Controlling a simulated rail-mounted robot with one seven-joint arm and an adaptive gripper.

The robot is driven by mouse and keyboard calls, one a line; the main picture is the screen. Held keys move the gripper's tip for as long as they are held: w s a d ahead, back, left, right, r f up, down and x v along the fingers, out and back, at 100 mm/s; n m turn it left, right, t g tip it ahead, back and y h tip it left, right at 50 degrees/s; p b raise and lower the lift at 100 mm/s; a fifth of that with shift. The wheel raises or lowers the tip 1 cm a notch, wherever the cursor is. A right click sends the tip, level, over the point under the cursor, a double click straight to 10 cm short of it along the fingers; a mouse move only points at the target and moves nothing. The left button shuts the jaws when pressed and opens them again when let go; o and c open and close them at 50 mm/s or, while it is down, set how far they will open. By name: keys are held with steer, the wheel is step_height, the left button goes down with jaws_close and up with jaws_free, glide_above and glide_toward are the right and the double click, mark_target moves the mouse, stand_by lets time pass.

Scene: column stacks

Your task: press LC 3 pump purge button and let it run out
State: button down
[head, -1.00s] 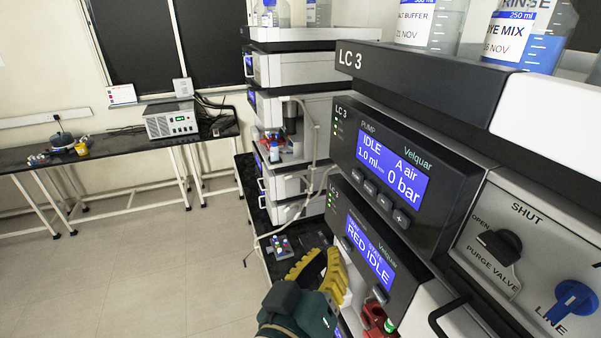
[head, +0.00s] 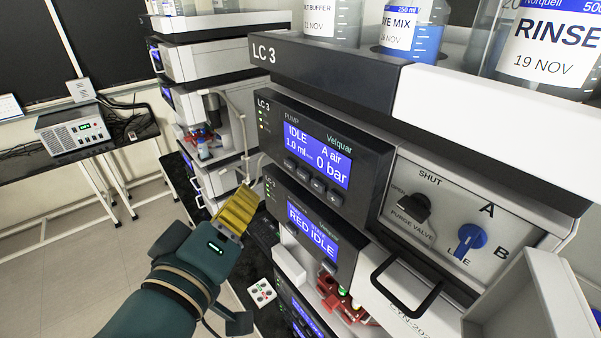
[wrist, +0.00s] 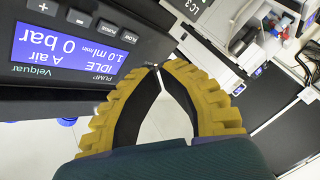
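The LC 3 pump (head: 268,118) is a dark-fronted module with a blue screen (head: 318,155) reading IDLE, A air, 1.0 ml and 0 bar. A row of dark buttons runs below the screen; the second from the left is the purge button (head: 303,173). In the wrist view the pump is upside down, and the purge button (wrist: 109,31) sits between FLOW and minus. My gripper (head: 246,188) has yellow ribbed fingers and is left of the pump front, apart from the buttons. In the wrist view its fingertips (wrist: 160,66) meet with nothing between them, close to the pump's edge.
To the right are a black purge valve knob (head: 412,207), a blue selector knob (head: 471,240) and a protruding black handle (head: 408,290). Bottles stand on top. Another stack (head: 215,62) is behind, left.

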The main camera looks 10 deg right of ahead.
mark_target(293, 169)
steer(key=w+d, duration=0.3)
steer(key=d, duration=0.2)
steer(key=shift+d+p, duration=0.15)
steer(key=shift+p, duration=0.25)
steer(key=shift+w, duration=0.1)
stand_by(0.9)
steer(key=shift+w+d, duration=0.2)
steer(key=shift+d, duration=0.2)
steer(key=shift+w+d+p, duration=0.2)
steer(key=shift+d+p, duration=0.15)
stand_by(0.6)
steer(key=shift+s+a, duration=0.45)
steer(key=shift+a, duration=0.3)
steer(key=a, duration=0.1)
steer(key=s+a, duration=0.1)
steer(key=a, duration=0.1)
steer(key=s+a, duration=0.1)
steer(key=shift+s+a+b, duration=0.15)
steer(key=shift+s+b, duration=0.1)
steer(key=shift+b, duration=0.1)
